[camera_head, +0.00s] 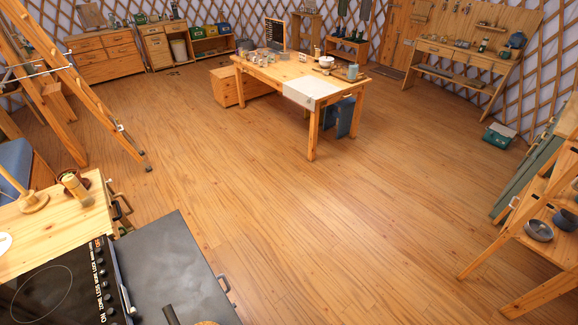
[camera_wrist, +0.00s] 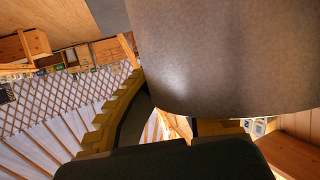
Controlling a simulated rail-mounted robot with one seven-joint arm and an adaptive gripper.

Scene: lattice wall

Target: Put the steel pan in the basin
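A large grey metal surface with a rounded lower edge, which looks like the steel pan (camera_wrist: 225,55), fills the upper right of the wrist view, very close to the camera. My gripper (camera_wrist: 172,112) shows below it, with a stepped yellow-brown finger on the left and part of the other on the right. The metal hides the right finger's tip, and I cannot tell whether the fingers touch or grip it. My gripper is not seen in the head view. I cannot pick out the basin with certainty; two grey bowls (camera_head: 538,230) sit on the right shelf.
A black-topped unit (camera_head: 175,265) and a hob (camera_head: 45,290) stand at the lower left, beside a wooden counter (camera_head: 60,235). A wooden table (camera_head: 345,85) with several small items stands at the back middle. The floor (camera_head: 310,220) between is clear. A wooden ladder (camera_head: 95,100) leans at left.

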